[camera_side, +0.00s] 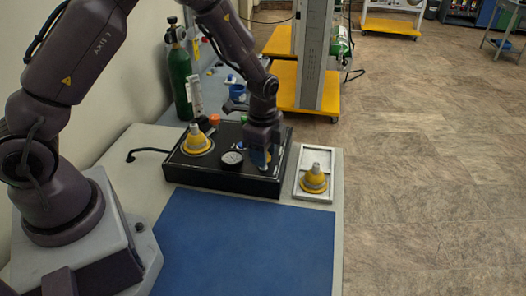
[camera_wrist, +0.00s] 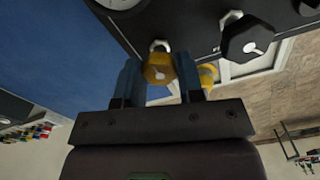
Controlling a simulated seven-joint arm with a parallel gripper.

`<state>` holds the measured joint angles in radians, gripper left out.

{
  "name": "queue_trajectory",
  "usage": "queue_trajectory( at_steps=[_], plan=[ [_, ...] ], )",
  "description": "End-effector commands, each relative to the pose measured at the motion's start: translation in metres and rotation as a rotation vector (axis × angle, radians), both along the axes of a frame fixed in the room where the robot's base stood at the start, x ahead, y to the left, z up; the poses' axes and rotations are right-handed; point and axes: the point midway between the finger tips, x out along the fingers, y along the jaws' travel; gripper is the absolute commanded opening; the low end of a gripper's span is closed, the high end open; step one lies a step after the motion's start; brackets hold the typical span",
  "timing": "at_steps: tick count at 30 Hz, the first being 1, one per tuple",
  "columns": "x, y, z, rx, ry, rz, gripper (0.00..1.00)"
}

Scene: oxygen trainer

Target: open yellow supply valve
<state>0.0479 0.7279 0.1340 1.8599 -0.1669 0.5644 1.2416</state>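The yellow supply valve knob (camera_wrist: 159,69) shows in the wrist view on the edge of the black panel box (camera_side: 222,181). My gripper (camera_wrist: 159,66) has one blue finger on each side of it. The knob fills nearly all the space between the fingers, and I cannot tell whether they press on it. In the side view my gripper (camera_side: 262,158) points down at the right end of the box and mostly hides this knob.
A black octagonal knob (camera_wrist: 247,38) is close to the right finger. A gauge (camera_side: 231,159) and a yellow-based cone (camera_side: 196,140) stand on the box. Another yellow-based cone (camera_side: 314,179) stands in a white tray (camera_side: 322,155) at right. The blue mat (camera_side: 245,245) in front is clear.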

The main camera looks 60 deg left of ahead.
Motion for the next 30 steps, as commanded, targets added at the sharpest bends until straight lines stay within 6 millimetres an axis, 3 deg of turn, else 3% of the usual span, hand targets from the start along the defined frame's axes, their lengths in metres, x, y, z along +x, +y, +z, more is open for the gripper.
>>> queue_trajectory(
  at_steps=[14, 30],
  plan=[
    [0.0, 0.0001, 0.0005, 0.0, 0.0, 0.106, 0.11],
    [-0.0003, -0.0002, 0.0008, 0.0, 0.0, 0.584, 0.11]
  ],
)
